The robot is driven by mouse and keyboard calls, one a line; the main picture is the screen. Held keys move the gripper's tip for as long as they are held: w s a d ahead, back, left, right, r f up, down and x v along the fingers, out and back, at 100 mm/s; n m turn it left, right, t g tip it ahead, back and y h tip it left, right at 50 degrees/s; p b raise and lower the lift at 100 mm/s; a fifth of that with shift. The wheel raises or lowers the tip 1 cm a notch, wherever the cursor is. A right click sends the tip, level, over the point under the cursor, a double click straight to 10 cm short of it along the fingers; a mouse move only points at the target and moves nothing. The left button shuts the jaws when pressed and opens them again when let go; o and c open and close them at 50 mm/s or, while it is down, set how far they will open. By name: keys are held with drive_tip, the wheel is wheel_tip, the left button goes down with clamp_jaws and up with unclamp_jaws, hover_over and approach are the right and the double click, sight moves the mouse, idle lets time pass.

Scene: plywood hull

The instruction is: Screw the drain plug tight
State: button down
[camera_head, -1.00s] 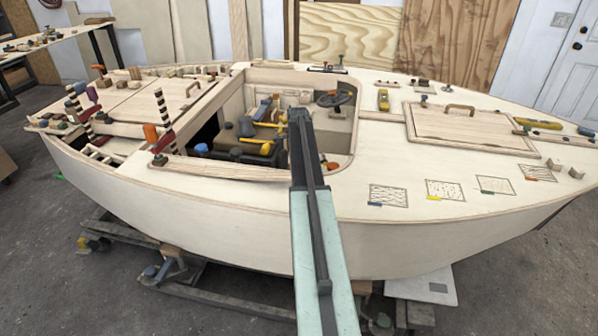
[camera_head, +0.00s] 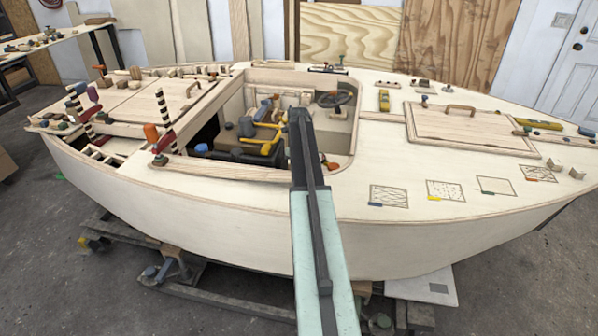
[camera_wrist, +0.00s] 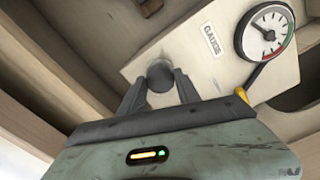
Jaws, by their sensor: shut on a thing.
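In the wrist view, a dark round knob (camera_wrist: 160,76), which I take to be the drain plug, sits against a pale wooden block (camera_wrist: 205,60). My gripper (camera_wrist: 160,88) has its two grey fingers on either side of the knob and is shut on it. The fingers hide part of the knob's sides, and its threads do not show. In the head view, my arm reaches over the near side of the boat to the cockpit (camera_head: 340,135). I cannot clearly make out the gripper or plug there.
A round gauge (camera_wrist: 268,32) with a white face and a dark pointer sits on the block, right of the knob. A small label (camera_wrist: 211,40) lies between them. Wooden ribs surround the block. Loose tools and a steering wheel (camera_head: 334,98) crowd the cockpit.

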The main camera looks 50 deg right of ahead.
drive_tip(key=m, duration=0.4)
drive_tip(key=shift+w, duration=0.15)
drive_tip(key=shift+m, duration=2.1)
drive_tip(key=c, duration=0.9)
unclamp_jaws()
drive_tip(key=shift+o, duration=0.2)
wheel_tip(320, 180, up, 8)
drive_tip(key=p, duration=0.8)
drive_tip(key=shift+f, duration=0.1)
